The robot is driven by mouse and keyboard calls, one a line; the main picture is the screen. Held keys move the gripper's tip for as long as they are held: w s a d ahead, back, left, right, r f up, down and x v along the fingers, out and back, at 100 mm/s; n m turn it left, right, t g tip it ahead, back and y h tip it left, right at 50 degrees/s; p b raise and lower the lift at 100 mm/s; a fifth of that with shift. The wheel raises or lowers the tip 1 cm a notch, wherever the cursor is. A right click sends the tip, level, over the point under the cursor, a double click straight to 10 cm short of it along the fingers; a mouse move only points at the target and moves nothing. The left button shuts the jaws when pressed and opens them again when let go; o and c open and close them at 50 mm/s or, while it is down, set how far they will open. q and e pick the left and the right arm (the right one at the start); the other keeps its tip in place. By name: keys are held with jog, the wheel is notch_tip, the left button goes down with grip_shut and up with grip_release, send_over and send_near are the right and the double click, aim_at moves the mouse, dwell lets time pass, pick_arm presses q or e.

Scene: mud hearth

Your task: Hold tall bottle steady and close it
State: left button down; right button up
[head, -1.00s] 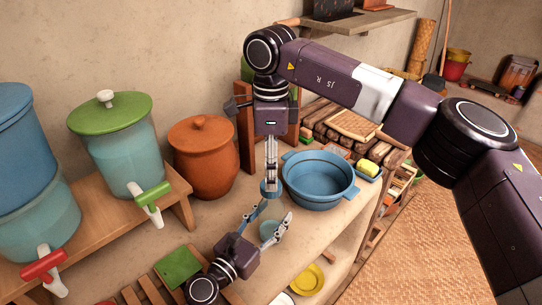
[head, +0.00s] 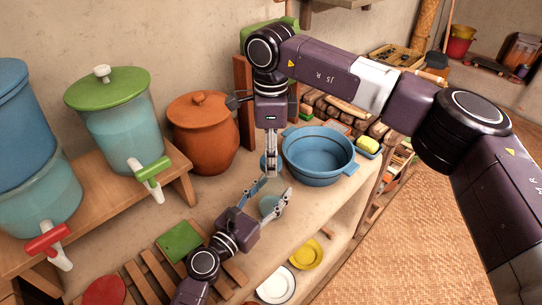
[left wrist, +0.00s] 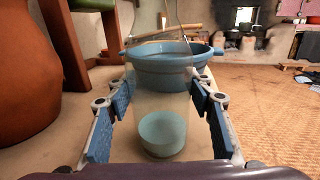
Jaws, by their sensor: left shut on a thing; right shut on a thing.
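The tall bottle (left wrist: 161,90) is clear glass with a pale teal bottom part. It stands upright in the left wrist view, and its top is out of frame there. My left gripper (left wrist: 158,108) is shut around it, one finger on each side; in the head view this gripper (head: 262,204) reaches it from the lower left. My right gripper (head: 271,173) points down directly above the bottle. It is shut on a small blue lid (head: 264,163), partly hidden by the fingers. Whether the lid touches the bottle's mouth cannot be told.
A blue basin (head: 319,152) stands just right of the bottle. A brown clay pot (head: 205,135) and a green-lidded dispenser (head: 120,120) stand to the left. A green board (head: 180,241) lies near my left arm. Yellow (head: 305,254) and white (head: 277,285) plates sit on the lower shelf.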

jog(key=shift+c, duration=1.1)
jog(key=o, duration=1.4)
jog(key=shift+c, duration=0.2)
notch_tip(320, 180, up, 12)
pick_arm(q)
jog(key=c, duration=0.9)
grip_release()
